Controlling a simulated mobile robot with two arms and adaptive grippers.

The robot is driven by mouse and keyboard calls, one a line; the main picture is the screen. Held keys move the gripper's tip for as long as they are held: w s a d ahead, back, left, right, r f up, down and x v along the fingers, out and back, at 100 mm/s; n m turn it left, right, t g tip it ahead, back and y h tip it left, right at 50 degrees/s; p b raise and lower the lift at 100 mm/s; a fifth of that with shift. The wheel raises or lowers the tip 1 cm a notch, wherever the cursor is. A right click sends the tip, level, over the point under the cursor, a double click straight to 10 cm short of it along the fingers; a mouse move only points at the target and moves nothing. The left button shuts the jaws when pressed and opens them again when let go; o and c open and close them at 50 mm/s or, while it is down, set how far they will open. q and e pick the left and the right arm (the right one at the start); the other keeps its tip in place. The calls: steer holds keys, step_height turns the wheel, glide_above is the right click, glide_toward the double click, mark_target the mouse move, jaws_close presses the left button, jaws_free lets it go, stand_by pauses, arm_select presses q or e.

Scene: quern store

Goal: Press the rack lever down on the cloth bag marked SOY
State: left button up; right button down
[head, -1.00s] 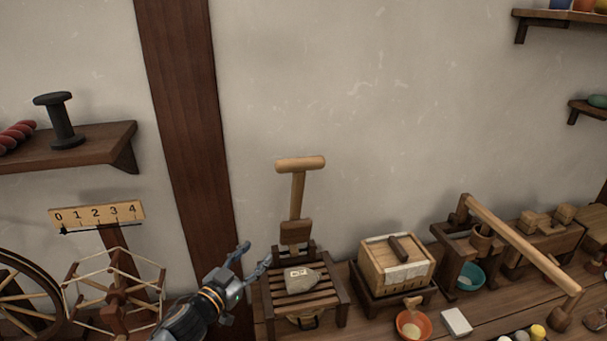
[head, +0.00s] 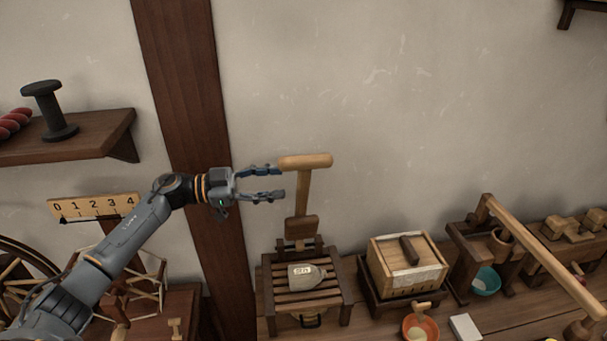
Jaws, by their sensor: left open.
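The rack lever (head: 303,190) stands raised at the back of the slatted wooden rack, with a pale crossbar handle (head: 312,160) on top and a wooden block (head: 301,227) low on its shaft. The cloth bag (head: 306,276) lies on the slats of the rack (head: 291,304) below; its small label is too small to read surely. My left gripper (head: 280,182) is open, fingers pointing right, just left of the lever. Its upper fingertip is close to the handle's left end; I cannot tell whether they touch. My right gripper is out of view.
Right of the rack stand a wooden box with a lid (head: 408,257), an orange bowl (head: 420,328), a white block (head: 465,327) and a large wooden lever press (head: 540,250). A shelf (head: 70,141) with a black spool is at upper left. The wall above the handle is clear.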

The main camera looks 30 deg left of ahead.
mark_target(303, 195)
arm_select(q)
steer(key=p+x, duration=0.2)
steer(key=x, duration=0.5)
steer(key=shift+w+d, duration=0.1)
steer(key=c, duration=1)
jaws_close()
